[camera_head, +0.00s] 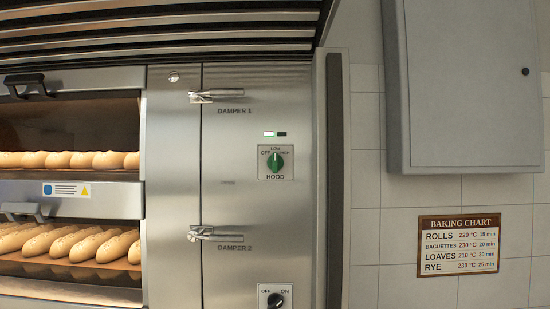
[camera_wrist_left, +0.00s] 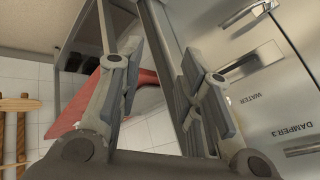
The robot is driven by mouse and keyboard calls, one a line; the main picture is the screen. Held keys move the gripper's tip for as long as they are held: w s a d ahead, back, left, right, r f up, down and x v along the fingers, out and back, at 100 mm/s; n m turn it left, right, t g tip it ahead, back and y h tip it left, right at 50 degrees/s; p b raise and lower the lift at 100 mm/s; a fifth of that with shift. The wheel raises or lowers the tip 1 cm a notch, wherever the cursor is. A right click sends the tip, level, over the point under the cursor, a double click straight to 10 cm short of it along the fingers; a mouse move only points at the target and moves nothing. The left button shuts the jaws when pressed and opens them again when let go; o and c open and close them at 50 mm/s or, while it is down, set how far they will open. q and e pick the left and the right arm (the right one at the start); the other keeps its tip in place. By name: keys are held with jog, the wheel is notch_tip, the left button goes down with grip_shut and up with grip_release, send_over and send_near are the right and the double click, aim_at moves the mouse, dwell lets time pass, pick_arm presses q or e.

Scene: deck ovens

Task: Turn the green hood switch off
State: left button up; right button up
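The hood switch is not in that view. My right gripper is in neither view.
Damper handles (camera_head: 216,96) stick out above and below the switch. A black OFF/ON knob (camera_head: 275,300) sits lower. A grey wall cabinet (camera_head: 465,85) and a baking chart (camera_head: 459,244) are at right. Bread (camera_head: 70,160) fills the oven decks at left. A red object (camera_wrist_left: 85,105) lies beyond my left fingers.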

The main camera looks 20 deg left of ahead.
pick_arm(q)
jog(key=w+d+r+m+t, duration=0.4)
jog(key=w+r+m, duration=0.4)
jog(key=w+r, duration=0.4)
jog(key=m+t+y, duration=0.7)
jog(key=m+t, duration=0.4)
jog(key=m, duration=0.5)
send_near(275, 161)
jog(key=shift+g, duration=0.3)
jog(key=p+x, duration=0.4)
jog(key=x, duration=0.1)
jog(key=p+x, duration=0.2)
jog(key=shift+w+r, duration=0.15)
jog(key=shift+r, duration=0.3)
jog(key=shift+w+a+p, duration=0.1)
jog(key=shift+w+p, duration=0.2)
jog(key=shift+w, duration=0.35)
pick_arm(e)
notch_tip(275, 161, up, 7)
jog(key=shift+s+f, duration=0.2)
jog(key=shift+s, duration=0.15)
pick_arm(q)
jog(key=shift+s+r, duration=0.15)
grip_shut()
